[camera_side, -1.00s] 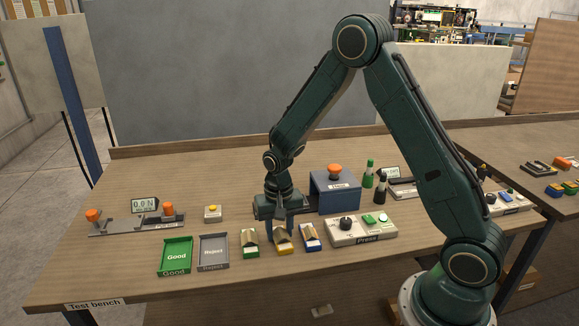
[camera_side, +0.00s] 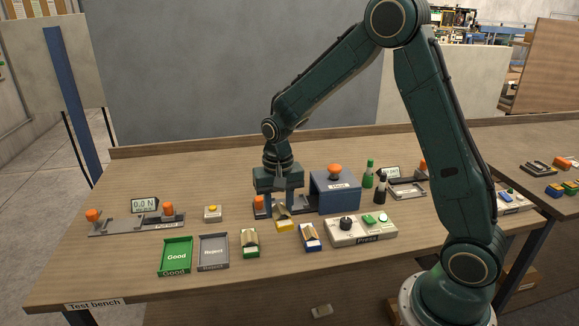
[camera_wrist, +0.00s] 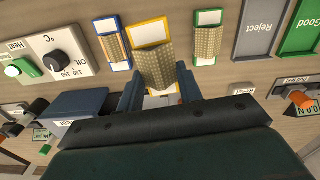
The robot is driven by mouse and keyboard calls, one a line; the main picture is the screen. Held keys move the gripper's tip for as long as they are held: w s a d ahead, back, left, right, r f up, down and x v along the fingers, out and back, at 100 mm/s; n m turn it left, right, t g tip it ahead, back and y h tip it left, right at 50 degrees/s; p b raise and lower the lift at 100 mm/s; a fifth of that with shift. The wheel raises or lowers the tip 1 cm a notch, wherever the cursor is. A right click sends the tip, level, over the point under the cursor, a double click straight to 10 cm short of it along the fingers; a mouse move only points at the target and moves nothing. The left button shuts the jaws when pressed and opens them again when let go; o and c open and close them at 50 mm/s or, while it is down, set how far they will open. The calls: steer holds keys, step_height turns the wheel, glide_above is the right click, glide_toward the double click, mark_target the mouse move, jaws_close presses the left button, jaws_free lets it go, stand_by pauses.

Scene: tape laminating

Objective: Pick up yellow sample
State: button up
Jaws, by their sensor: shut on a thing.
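The yellow sample (camera_side: 283,223) is a small yellow-edged piece with a white face and a tan woven strip. My gripper (camera_side: 279,212) is shut on it and holds it up between the green and blue samples, a little behind their row. In the wrist view the yellow sample (camera_wrist: 150,45) sits between my two dark blue fingers (camera_wrist: 158,92), its woven part toward the jaws. Part of its near end is hidden by the fingers. The green sample (camera_side: 250,243) and the blue sample (camera_side: 310,236) lie on the bench on either side.
A control box (camera_side: 362,230) is at the right. The green Good tray (camera_side: 175,257) and grey Reject tray (camera_side: 213,252) are at the left. A peel fixture (camera_side: 137,222) lies further left.

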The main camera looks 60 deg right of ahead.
mark_target(279, 206)
step_height(279, 206, up, 12)
steer(key=shift+r, duration=0.25)
stand_by(0.7)
steer(key=w+d+f+m, duration=0.4)
steer(key=d+f+m, duration=0.7)
steer(key=m, duration=0.8)
steer(key=shift+w+d+f, duration=0.2)
steer(key=shift+d+f, duration=0.15)
steer(key=shift+d, duration=0.9)
steer(key=shift+f, duration=0.25)
steer(key=shift+f, duration=2.5)
steer(key=shift+f, duration=0.75)
